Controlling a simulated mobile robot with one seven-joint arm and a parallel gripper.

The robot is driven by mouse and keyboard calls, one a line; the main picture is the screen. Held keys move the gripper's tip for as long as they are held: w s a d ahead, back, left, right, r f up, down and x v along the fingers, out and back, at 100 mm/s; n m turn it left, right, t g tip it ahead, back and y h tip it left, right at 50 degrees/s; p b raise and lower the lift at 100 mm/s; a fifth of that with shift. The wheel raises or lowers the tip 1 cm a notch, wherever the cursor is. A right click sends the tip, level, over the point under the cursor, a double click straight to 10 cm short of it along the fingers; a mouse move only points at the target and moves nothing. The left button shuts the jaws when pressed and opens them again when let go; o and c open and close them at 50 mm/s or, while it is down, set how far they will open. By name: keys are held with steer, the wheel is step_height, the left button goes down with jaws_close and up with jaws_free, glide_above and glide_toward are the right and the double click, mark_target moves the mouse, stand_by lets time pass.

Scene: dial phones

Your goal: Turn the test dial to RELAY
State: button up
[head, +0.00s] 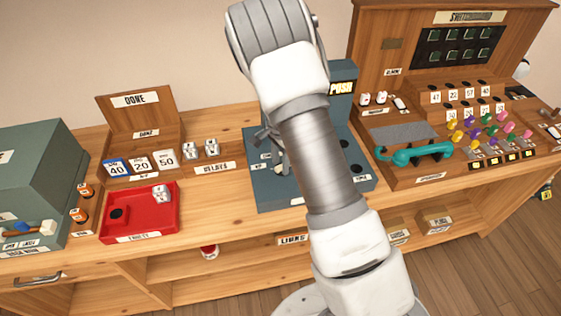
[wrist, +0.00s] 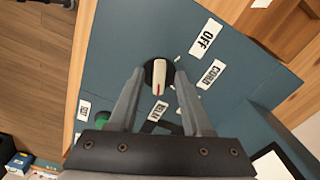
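The test dial (wrist: 159,75) is a white knob with a red mark on a dark round base, set in a blue-grey panel (wrist: 125,40). Its red mark is at the lower end in the wrist view, toward the RELAY label (wrist: 156,113). The OFF label (wrist: 206,37) and CORD label (wrist: 210,74) are to its right. My gripper (wrist: 160,73) is open, with a finger on each side of the knob and a visible gap to each. In the head view the blue-grey unit (head: 262,198) is partly behind my arm, and the dial is hidden.
A green button (wrist: 101,121) lies left of RELAY. In the head view, a red tray (head: 150,222) and number cards (head: 140,164) are left. The switchboard (head: 440,60) with a teal handset (head: 412,154) is right. Wooden counter (head: 222,228) shows between.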

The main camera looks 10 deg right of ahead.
step_height(320, 180, up, 17)
steer(key=shift+r+p, duration=0.2)
steer(key=shift+p, duration=0.1)
stand_by(0.4)
steer(key=s+r+n+t+y, duration=0.1)
steer(key=s+r+n+t, duration=0.35)
steer(key=s+r, duration=0.8)
steer(key=s+r+n+t+h, duration=0.1)
steer(key=s+n, duration=0.8)
steer(key=s, duration=0.5)
steer(key=shift+s+d+r, duration=0.2)
steer(key=shift+s, duration=0.2)
steer(key=shift+o, duration=0.3)
